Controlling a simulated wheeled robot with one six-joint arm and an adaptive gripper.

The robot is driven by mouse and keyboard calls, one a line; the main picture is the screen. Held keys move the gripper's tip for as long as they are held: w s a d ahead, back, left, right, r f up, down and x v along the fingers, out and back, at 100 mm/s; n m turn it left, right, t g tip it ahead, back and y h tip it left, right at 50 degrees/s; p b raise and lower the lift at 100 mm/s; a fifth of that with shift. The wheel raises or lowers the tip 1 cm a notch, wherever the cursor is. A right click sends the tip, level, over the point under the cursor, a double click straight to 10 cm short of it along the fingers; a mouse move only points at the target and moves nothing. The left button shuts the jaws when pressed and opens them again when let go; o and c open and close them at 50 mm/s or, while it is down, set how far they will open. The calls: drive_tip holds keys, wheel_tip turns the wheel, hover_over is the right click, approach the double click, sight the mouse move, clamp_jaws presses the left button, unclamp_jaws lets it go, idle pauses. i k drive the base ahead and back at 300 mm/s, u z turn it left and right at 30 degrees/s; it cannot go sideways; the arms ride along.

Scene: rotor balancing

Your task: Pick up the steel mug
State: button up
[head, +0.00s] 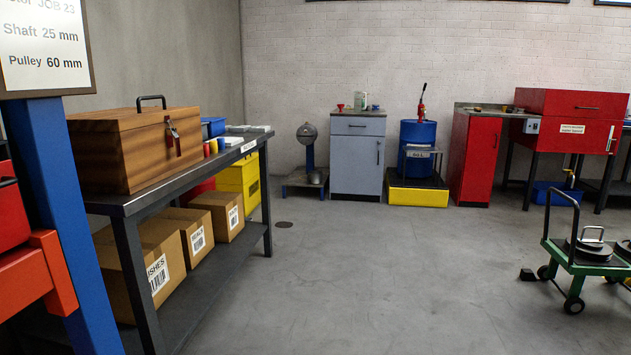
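I cannot make out a steel mug in the head view. A small rounded grey metal object (316,177) sits low at the foot of the pedestal machine by the back wall, too small to identify. Small items on the grey-blue cabinet top and the red bench top are also too small to tell. My gripper is not in view.
A steel workbench (190,171) on the left carries a wooden chest (135,148), with cardboard boxes (222,214) below. A blue post (65,220) stands at the near left. Along the back are a grey-blue cabinet (357,160), blue drum (417,136) and red cabinet (472,160). A green trolley (590,266) is right. The middle floor is clear.

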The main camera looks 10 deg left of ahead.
sight(314, 176)
drive_tip(key=z, duration=0.2)
drive_tip(key=i, duration=1.75)
drive_tip(key=z, duration=0.15)
drive_tip(key=i, duration=3.8)
drive_tip(key=u, duration=0.4)
drive_tip(key=i, duration=1.85)
drive_tip(key=u, duration=1.55)
drive_tip(key=i, duration=1.4)
drive_tip(key=u, duration=1.2)
drive_tip(key=i, duration=0.55)
drive_tip(key=u, duration=0.15)
